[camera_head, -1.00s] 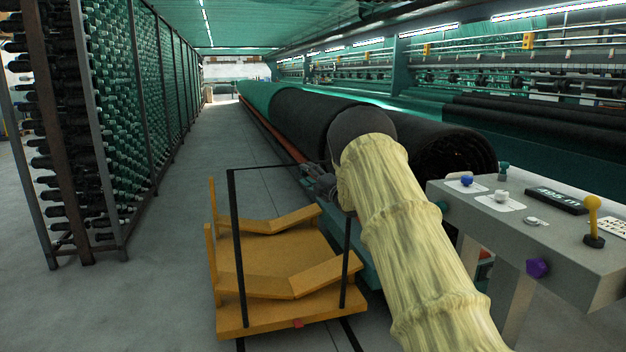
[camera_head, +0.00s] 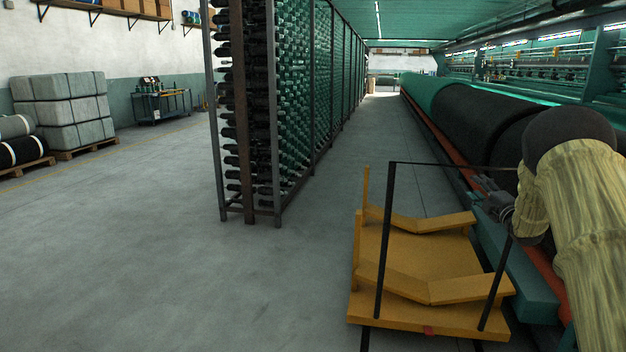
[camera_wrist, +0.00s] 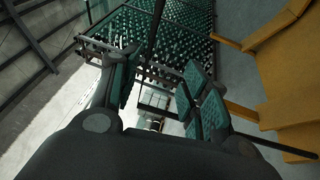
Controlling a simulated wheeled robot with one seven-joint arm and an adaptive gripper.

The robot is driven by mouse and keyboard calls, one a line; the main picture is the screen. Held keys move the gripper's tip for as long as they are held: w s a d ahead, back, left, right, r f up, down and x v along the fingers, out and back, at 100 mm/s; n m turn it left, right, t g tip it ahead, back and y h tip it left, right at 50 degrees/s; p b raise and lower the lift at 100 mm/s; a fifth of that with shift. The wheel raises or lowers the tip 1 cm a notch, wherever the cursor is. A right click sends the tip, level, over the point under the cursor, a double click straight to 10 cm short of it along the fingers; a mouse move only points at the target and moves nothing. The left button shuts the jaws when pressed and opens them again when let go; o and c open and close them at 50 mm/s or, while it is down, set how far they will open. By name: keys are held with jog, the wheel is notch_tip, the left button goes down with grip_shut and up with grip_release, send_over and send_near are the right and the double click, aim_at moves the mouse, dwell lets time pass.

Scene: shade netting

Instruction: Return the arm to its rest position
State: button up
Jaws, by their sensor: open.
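My arm, in a cream ribbed sleeve, reaches in from the right edge of the head view. My gripper (camera_head: 484,188) is at its far end, small and dark, beside the roll of black netting and above the far right side of the yellow cart. In the wrist view my gripper (camera_wrist: 157,75) shows its two green-padded fingers spread apart, with nothing between them. Part of the arm is cut off by the frame's right edge.
The yellow cart (camera_head: 420,262) with a black frame stands close to my arm. Black netting rolls (camera_head: 474,118) lie along the machine on the right. A tall bobbin rack (camera_head: 290,100) stands left of the cart. Wrapped bales (camera_head: 62,108) sit far left. The grey floor between is clear.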

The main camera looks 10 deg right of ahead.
jog(key=s+a+f+m+g+h, duration=0.1)
jog(key=s+a+f+m+g, duration=0.2)
jog(key=f, duration=0.7)
jog(key=s+a+f+m+h, duration=0.1)
jog(key=s+a+f+m, duration=0.2)
jog(key=a+f, duration=0.45)
jog(key=s+a+f+m+g, duration=0.2)
jog(key=s+f, duration=0.1)
jog(key=f, duration=0.8)
jog(key=s+a+f+m+g, duration=0.3)
jog(key=s+a+f, duration=0.5)
jog(key=s+f, duration=0.25)
jog(key=s+a+f+m+g, duration=0.35)
jog(key=s+a+f, duration=0.35)
jog(key=s+f, duration=0.4)
jog(key=s+a+f+m+g, duration=0.1)
jog(key=s+a+m+g, duration=0.3)
jog(key=s, duration=0.8)
jog(key=s+a+f+n+g, duration=0.15)
jog(key=s+a, duration=0.45)
jog(key=s, duration=0.7)
jog(key=s+a+f+m+g, duration=0.1)
jog(key=s+a+m+g, duration=0.25)
jog(key=s, duration=0.85)
notch_tip(320, 180, up, 19)
jog(key=p, duration=1.8)
jog(key=shift+w+a+n+t+y+p, duration=0.15)
jog(key=shift+a+n+t+y+p, duration=0.2)
jog(key=shift+a+n, duration=0.1)
jog(key=shift+d, duration=0.1)
